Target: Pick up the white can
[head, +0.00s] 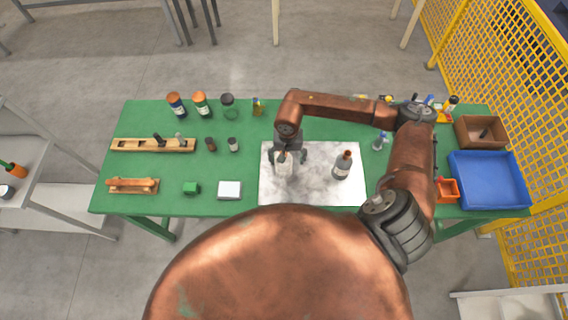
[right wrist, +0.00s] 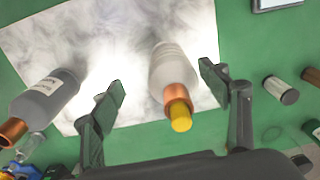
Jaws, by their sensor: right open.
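The white can (right wrist: 172,68) has a copper-coloured shoulder and a yellow tip. It stands on the pale marbled board (right wrist: 40,40) and lies between the open fingers of my right gripper (right wrist: 163,80), with a gap visible on each side. In the head view, the can (head: 283,169) shows just below my right gripper (head: 289,157), which partly hides it. My left gripper is in neither view.
A grey bottle with a copper cap (head: 343,165) stands on the same board, right of the can. A white box (head: 229,190) and small dark-topped jars (head: 233,145) are to the left. A blue bin (head: 488,180) is at far right.

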